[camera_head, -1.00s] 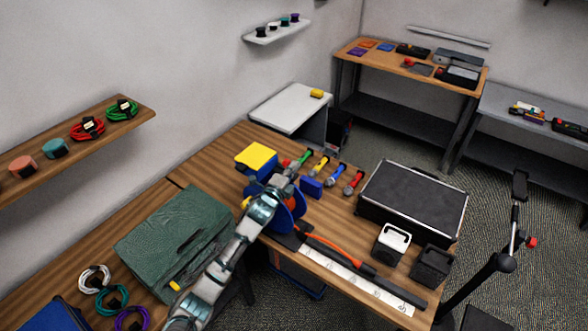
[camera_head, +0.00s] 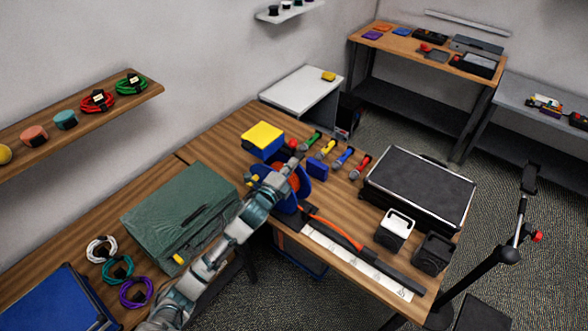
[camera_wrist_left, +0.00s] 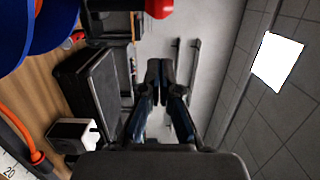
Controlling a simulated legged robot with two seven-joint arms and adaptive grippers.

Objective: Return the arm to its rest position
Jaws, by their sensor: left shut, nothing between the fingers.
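My left arm (camera_head: 226,247) reaches in from the bottom left of the head view, over the table. Its gripper (camera_head: 295,160) is near the blue reel, which the arm partly covers. In the left wrist view the fingers of the left gripper (camera_wrist_left: 160,72) are together with nothing between them. My right gripper does not show.
A blue reel (camera_head: 318,187) with orange centre, a yellow-topped box (camera_head: 262,137) and several coloured connectors (camera_head: 329,148) surround the gripper. A green case (camera_head: 180,215) lies left of the arm. A black case (camera_head: 418,190) and white box (camera_head: 395,227) stand to the right.

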